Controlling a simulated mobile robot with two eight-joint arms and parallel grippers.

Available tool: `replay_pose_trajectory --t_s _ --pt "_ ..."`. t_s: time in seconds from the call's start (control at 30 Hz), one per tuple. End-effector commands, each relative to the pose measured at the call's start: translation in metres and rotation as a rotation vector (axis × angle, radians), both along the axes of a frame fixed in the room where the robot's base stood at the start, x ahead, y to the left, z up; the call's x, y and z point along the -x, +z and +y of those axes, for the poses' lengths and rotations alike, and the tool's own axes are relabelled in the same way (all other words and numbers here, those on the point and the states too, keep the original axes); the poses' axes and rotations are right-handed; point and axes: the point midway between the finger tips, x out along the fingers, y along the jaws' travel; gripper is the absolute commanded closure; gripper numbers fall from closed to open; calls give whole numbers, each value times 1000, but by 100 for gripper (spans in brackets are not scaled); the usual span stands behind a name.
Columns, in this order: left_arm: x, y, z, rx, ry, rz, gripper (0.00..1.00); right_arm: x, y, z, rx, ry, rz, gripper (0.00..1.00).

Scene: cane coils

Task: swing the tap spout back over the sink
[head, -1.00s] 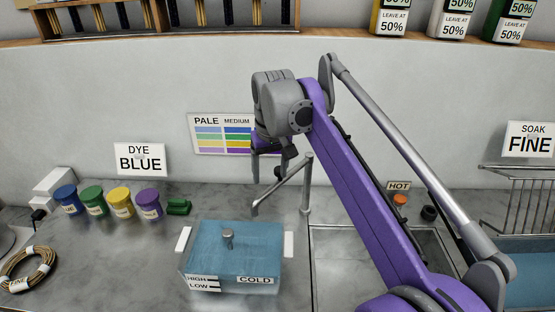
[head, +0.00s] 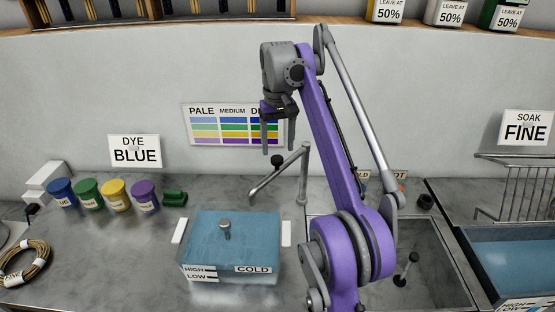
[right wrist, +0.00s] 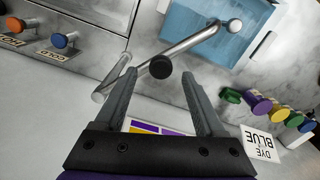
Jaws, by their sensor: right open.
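The metal tap has an upright post (head: 304,178) at the sink's left edge. Its spout (head: 270,181) slants left, away from the sink (head: 437,268), with its end near the blue tub. A black knob (head: 277,160) stands on the spout. My right gripper (head: 278,149) is open, fingers pointing down, just above the knob. In the right wrist view the knob (right wrist: 160,67) appears between the open fingertips (right wrist: 157,76), and the spout (right wrist: 190,43) runs past beyond them. I cannot tell whether the fingers touch anything. My left gripper is not in view.
A blue tub (head: 200,238) marked COLD stands left of the sink. Several dye jars (head: 145,195) and a cane coil (head: 22,262) lie further left. A wire rack (head: 515,190) and a water basin (head: 515,262) are at the right. My right arm crosses above the sink.

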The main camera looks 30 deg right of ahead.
Motion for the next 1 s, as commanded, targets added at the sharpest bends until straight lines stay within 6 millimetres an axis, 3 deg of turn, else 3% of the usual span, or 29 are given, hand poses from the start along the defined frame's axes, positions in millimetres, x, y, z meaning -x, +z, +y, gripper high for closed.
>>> replay_pose_trajectory --t_s 0.03,0.2,0.6,1.0 --pt "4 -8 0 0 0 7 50 1 -13 0 -1 0 3 28" --pt "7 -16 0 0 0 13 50 0 -30 1 0 0 0 28" --pt "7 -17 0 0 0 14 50 0 -35 1 0 0 -2 28" --pt "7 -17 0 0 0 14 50 0 -35 1 0 0 -2 100"
